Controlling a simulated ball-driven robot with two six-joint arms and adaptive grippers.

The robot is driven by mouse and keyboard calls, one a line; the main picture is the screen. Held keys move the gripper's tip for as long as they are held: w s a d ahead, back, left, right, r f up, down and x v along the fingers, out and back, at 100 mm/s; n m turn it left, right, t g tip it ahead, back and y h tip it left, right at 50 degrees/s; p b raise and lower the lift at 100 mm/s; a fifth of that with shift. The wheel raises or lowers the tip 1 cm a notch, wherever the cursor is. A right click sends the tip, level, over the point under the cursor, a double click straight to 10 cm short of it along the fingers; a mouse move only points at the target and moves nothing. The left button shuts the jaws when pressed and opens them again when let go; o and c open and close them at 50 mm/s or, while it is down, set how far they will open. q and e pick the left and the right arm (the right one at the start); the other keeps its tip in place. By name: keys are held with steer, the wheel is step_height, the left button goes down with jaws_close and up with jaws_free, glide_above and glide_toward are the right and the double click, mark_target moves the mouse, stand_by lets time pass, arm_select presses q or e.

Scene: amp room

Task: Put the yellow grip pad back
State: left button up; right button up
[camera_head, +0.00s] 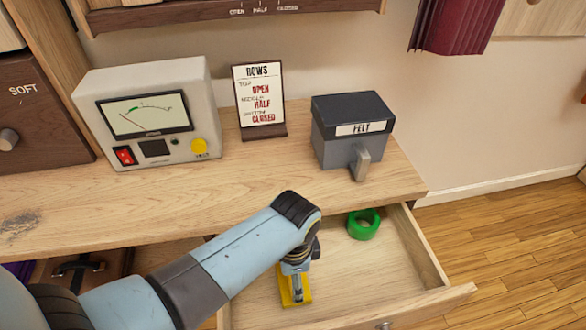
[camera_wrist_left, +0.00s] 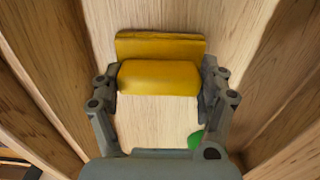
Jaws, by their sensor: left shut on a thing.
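The yellow grip pad (camera_head: 286,294) is low in the open drawer (camera_head: 372,278), partly hidden by my left gripper (camera_head: 296,284). In the left wrist view the yellow grip pad (camera_wrist_left: 160,78) sits between the two fingers of my left gripper (camera_wrist_left: 160,82), which is shut on its raised part. A flat yellow edge shows beyond that part. Whether the pad touches the drawer floor I cannot tell. My right gripper is in neither view.
A green ring (camera_head: 363,224) lies in the drawer's back corner, right of my left gripper. On the bench top (camera_head: 150,205) stand a meter box (camera_head: 150,80), a sign card (camera_head: 259,95) and a grey FELT box (camera_head: 335,145). The drawer's right side is clear.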

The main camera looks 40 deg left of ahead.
arm_select(q)
steer(key=o, duration=0.6)
steer(key=shift+f, duration=0.1)
steer(key=shift+c, duration=0.2)
steer(key=o, duration=0.5)
step_height(320, 180, up, 12)
steer(key=p, duration=0.2)
steer(key=shift+p, duration=0.4)
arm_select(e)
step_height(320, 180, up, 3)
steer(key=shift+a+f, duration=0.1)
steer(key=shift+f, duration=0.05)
